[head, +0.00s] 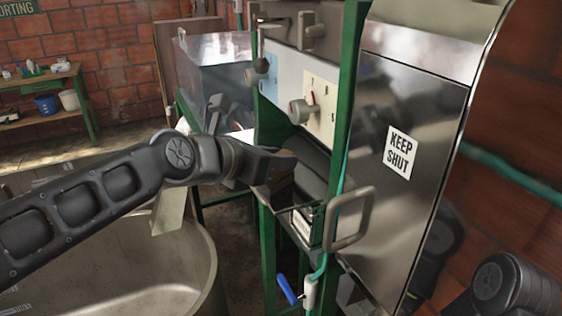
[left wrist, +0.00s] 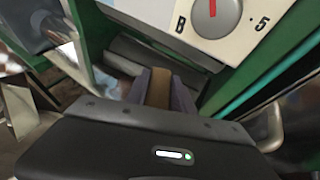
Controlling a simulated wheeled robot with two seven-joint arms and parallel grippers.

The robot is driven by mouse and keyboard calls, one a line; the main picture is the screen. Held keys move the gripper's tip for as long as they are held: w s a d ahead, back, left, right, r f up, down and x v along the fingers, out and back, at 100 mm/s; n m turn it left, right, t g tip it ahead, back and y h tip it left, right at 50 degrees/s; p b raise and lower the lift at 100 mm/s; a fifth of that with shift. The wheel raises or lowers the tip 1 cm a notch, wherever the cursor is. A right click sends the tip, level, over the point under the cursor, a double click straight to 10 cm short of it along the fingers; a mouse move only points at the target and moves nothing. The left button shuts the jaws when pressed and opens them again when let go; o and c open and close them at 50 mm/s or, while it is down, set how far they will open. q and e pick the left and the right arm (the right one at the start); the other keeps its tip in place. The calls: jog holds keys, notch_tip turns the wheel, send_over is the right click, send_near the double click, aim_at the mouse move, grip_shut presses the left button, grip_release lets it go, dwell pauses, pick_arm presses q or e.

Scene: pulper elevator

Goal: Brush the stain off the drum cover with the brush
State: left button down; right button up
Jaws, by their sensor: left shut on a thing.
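My left gripper (head: 281,172) reaches in from the left to the green-framed machine, below its control panel. It also shows in the left wrist view (left wrist: 162,88), where its two purplish fingers are shut on a brown block, which looks like the brush (left wrist: 160,88). The brush's bristles are hidden. A dark grey rounded surface, probably the drum cover (head: 313,168), lies just right of the gripper under the panel. I cannot tell whether the brush touches it. I cannot make out the stain. My right gripper is not in view.
A steel door (head: 405,150) marked KEEP SHUT, with a big handle (head: 348,218), stands open at right. The control panel (head: 310,100) has a red-marked knob (left wrist: 214,14). A large metal vat (head: 190,265) is below my left arm. A blue lever (head: 287,289) sits low.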

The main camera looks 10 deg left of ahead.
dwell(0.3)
pick_arm(q)
jog(key=shift+w+a, duration=0.4)
jog(key=shift+w, duration=0.2)
jog(key=shift+w+a, duration=0.35)
jog(key=shift+w, duration=0.25)
jog(key=shift+w+a+f, duration=0.1)
jog(key=shift+w+a, duration=0.3)
jog(key=shift+w, duration=0.2)
jog(key=shift+w+a, duration=0.35)
jog(key=shift+w, duration=0.2)
jog(key=shift+w+a, duration=0.4)
jog(key=shift+w, duration=0.2)
jog(key=shift+w+a, duration=0.35)
jog(key=shift+w, duration=0.25)
